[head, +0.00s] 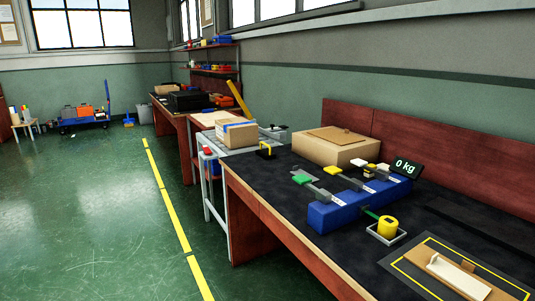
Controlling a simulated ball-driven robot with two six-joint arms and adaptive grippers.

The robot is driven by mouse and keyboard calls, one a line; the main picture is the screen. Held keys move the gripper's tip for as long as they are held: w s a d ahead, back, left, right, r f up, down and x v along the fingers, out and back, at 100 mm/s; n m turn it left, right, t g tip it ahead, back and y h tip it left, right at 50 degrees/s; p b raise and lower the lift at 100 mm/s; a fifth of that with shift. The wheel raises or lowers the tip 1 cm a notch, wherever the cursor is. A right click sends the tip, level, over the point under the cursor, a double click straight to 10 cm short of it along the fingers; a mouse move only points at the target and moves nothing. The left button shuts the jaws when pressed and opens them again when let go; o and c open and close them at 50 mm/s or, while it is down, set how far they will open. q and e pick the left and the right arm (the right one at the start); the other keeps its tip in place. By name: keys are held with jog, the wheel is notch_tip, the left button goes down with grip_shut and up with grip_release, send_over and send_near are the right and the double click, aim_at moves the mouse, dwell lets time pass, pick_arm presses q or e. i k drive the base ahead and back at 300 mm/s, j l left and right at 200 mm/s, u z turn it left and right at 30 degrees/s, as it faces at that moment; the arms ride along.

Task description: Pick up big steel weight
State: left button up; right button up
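No thing in view can be told for certain as the big steel weight. A yellow cylinder (388,227) sits in a small pale square tray (386,238) at the front right of the bench. A dark display (405,166) reading "0 kg" stands behind the right end of a long blue unit (338,208). Neither of my grippers shows in this view.
Grey levers with coloured ends lie over the blue unit. A cardboard box (330,149) stands behind them. A yellow-outlined mat (425,287) with a brown holder (458,276) lies front right. Open green floor (85,220) lies left of a yellow line (174,220).

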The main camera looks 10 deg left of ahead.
aim_at(264, 153)
jog(key=i+j, duration=0.25)
jog(key=i+j+z, duration=0.15)
jog(key=i+j, duration=0.4)
jog(key=j, duration=0.15)
jog(key=i+j+z, duration=0.15)
jog(key=i+j, duration=0.35)
jog(key=j, duration=0.25)
jog(key=i+j+z, duration=0.15)
jog(key=i+j, duration=0.3)
jog(key=j, duration=0.3)
jog(key=z, duration=0.05)
